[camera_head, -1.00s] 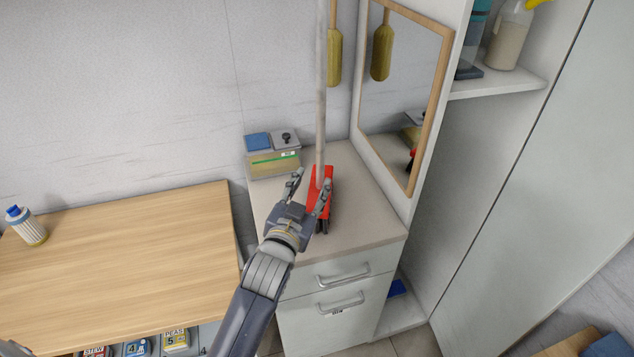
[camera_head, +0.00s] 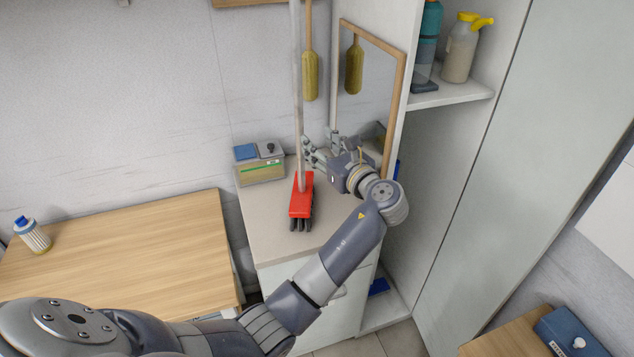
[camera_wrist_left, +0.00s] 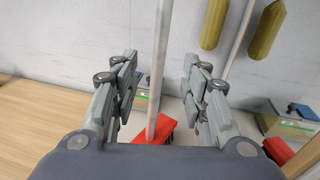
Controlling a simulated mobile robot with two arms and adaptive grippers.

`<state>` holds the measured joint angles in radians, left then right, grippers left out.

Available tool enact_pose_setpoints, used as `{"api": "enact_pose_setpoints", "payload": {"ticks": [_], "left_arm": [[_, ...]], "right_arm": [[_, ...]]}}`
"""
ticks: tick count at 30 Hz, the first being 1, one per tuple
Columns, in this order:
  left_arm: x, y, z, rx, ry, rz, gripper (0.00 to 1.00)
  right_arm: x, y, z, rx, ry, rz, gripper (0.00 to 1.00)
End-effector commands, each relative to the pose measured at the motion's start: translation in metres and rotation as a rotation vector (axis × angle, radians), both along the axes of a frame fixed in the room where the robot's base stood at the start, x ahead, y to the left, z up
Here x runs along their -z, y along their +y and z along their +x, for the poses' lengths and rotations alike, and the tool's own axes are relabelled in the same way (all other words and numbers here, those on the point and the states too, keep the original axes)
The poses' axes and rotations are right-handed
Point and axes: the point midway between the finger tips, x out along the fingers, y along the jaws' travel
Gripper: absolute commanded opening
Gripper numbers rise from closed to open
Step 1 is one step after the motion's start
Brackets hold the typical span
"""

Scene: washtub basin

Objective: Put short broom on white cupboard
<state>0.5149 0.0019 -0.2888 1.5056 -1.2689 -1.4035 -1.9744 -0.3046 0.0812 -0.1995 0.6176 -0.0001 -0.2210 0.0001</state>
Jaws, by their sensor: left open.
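The short broom, with a red head (camera_head: 301,194) and a pale upright handle (camera_head: 298,95), stands on the white cupboard (camera_head: 262,219), its bristles toward the front edge. My left gripper (camera_head: 322,150) is open and level, just right of the handle, with its fingers pointing at it. In the left wrist view the handle (camera_wrist_left: 160,70) passes between the two open fingers, apart from both. The red head (camera_wrist_left: 155,130) is partly hidden there by the gripper body. My right gripper is out of view.
A box with a blue top (camera_head: 260,165) stands on the cupboard at the back left. A wood-framed mirror (camera_head: 369,90) stands close on the right. A wooden table (camera_head: 120,250) adjoins on the left. A shelf with bottles (camera_head: 450,95) is at the upper right.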

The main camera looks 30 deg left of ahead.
Motion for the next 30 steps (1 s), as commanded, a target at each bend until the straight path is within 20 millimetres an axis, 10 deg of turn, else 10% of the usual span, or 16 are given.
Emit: {"api": "enact_pose_setpoints", "payload": {"ticks": [30], "left_arm": [[0.001,0.095,0.052,-0.017,0.031,0.031,0.41]], "right_arm": [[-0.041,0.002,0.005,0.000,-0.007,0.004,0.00]]}}
